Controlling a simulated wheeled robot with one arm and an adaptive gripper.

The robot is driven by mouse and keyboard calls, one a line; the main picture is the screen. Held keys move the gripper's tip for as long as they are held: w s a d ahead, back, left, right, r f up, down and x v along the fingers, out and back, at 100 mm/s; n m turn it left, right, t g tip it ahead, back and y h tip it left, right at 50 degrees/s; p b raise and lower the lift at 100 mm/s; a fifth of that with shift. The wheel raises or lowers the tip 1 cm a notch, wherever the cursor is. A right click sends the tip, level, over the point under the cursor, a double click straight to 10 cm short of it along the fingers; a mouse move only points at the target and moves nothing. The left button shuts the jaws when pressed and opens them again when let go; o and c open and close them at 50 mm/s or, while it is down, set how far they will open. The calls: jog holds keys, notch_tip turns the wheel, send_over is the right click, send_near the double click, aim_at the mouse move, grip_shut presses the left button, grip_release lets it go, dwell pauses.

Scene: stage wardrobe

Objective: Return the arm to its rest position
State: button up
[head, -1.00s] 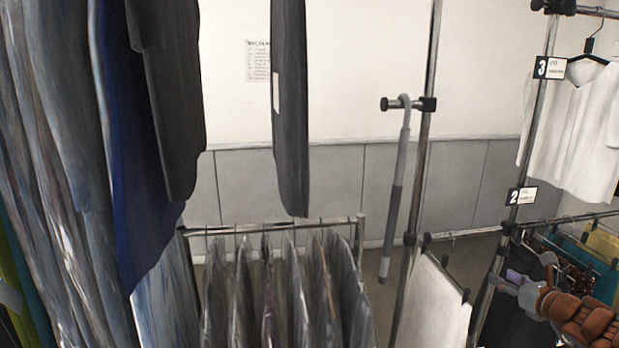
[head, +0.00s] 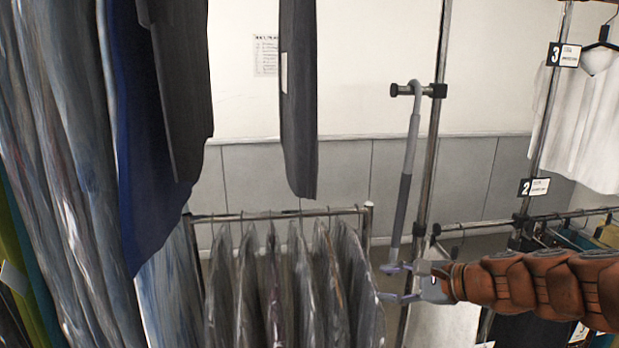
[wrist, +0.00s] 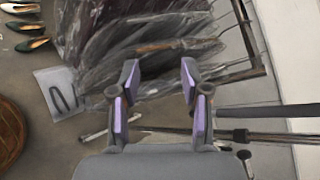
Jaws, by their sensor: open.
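My gripper (head: 388,282) is at the right of the head view, at the end of my orange-brown arm. Its fingers point left and are apart, with nothing between them. In the wrist view the open fingers (wrist: 158,85) have purple inner pads and are empty. The grey hooked pole (head: 405,185) hangs from a peg on the rack upright, and its lower end is close to the gripper. I cannot tell whether they touch.
Plastic-covered garments (head: 290,285) hang on a low rail left of the gripper. Long garments (head: 60,180) fill the left side. A white shirt (head: 590,130) hangs at right. Shoes (wrist: 28,28) and a round brown object (wrist: 10,130) are at the wrist view's left.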

jog(key=s+a+f+n+g+h+b, duration=0.1)
jog(key=s+a+f+n+g, duration=0.3)
jog(key=s, duration=0.4)
jog(key=s+a+f+n+g+h+b, duration=0.2)
jog(key=s+a+f+n, duration=0.25)
jog(key=s, duration=0.35)
jog(key=s+d+f+n+g+h+b, duration=0.1)
jog(key=s+d+f+n+g+h, duration=0.1)
jog(key=s, duration=0.7)
jog(key=s+d+f+n+g+h+b, duration=0.1)
jog(key=s+d+f+n+h, duration=0.3)
jog(key=s+d, duration=0.4)
jog(key=shift+s+f+n+g+h+b, duration=0.4)
jog(key=shift+n+h, duration=0.1)
jog(key=shift+n, duration=0.45)
